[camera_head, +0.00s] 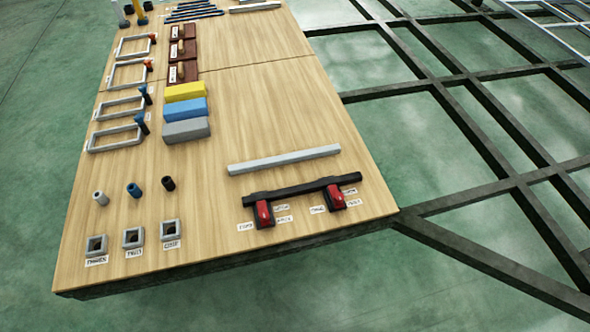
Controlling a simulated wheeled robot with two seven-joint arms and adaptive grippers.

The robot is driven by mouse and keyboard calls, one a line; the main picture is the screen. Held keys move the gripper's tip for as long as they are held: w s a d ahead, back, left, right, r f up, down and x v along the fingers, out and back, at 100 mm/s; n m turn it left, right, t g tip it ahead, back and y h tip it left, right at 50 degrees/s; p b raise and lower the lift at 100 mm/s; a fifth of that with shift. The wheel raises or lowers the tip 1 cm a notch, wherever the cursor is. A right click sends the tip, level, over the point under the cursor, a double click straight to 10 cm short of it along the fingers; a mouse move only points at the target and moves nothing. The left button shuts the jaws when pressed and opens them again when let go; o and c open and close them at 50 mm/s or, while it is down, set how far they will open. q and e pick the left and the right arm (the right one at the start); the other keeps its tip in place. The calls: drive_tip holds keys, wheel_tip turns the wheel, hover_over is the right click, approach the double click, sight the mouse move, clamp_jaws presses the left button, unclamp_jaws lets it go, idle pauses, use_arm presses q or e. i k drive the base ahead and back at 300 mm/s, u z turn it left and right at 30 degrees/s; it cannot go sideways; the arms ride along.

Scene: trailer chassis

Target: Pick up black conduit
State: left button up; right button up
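A short black tube (168,183) stands on the wooden table at the near left, at the right end of a row with a blue tube (134,190) and a grey tube (100,198). I cannot tell for certain which black piece is the conduit.
The wooden table (215,225) has three square grey sockets (133,238) at its front left. A light grey bar (285,158) lies behind the black bar. Coloured blocks (186,109) and rectangular frames (117,138) lie farther back. A dark chassis frame (470,125) fills the right.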

sight(295, 191)
drive_tip(key=z, duration=1.45)
drive_tip(key=i, duration=1.05)
drive_tip(key=u, duration=3)
